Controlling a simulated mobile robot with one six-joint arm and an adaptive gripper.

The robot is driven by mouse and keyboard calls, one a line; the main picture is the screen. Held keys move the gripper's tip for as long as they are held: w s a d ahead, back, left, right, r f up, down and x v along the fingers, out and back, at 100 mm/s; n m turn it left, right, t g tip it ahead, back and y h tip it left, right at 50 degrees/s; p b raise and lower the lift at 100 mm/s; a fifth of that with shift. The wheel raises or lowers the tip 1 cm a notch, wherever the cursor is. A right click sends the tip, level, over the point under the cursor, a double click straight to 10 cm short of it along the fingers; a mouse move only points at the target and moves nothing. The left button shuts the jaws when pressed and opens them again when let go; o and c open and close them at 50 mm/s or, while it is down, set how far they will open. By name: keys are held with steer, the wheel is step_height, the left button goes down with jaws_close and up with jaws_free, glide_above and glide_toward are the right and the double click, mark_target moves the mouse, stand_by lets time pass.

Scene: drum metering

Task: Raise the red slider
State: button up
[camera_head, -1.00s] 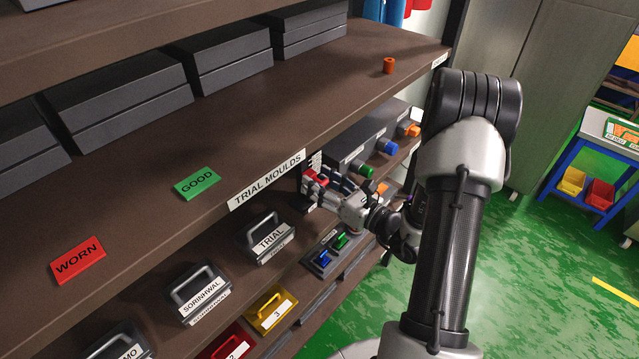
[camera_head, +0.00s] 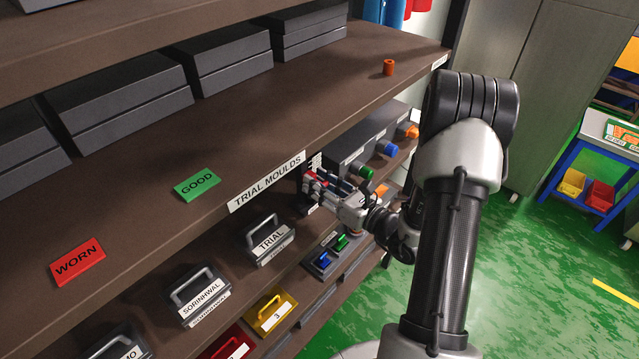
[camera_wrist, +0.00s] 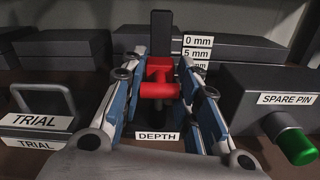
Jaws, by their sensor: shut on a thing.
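The red slider (camera_wrist: 158,80) sits on a dark upright post (camera_wrist: 162,35) in the wrist view, above a DEPTH label (camera_wrist: 157,137). My gripper (camera_wrist: 160,83) has its two blue-lined fingers on either side of the slider, shut on it. In the head view my gripper (camera_head: 318,187) is at the shelf beside the post, and a little of the red slider (camera_head: 311,174) shows by the fingertips. A scale label (camera_wrist: 197,52) with 0 mm and 5 mm stands right of the post; its lower lines are partly hidden by a finger.
A grey SPARE PIN box (camera_wrist: 265,95) with a green knob (camera_wrist: 295,145) stands close right of my gripper. A TRIAL mould (camera_wrist: 38,120) with a handle stands on the left. The shelf board (camera_head: 300,110) lies above my gripper in the head view.

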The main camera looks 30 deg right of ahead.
jaws_close()
step_height(320, 180, up, 4)
steer(key=p, duration=0.3)
steer(key=shift+f, duration=0.15)
steer(key=o, duration=1.1)
jaws_free()
steer(key=shift+c, duration=0.2)
steer(key=shift+f, duration=0.1)
steer(key=v, duration=1.2)
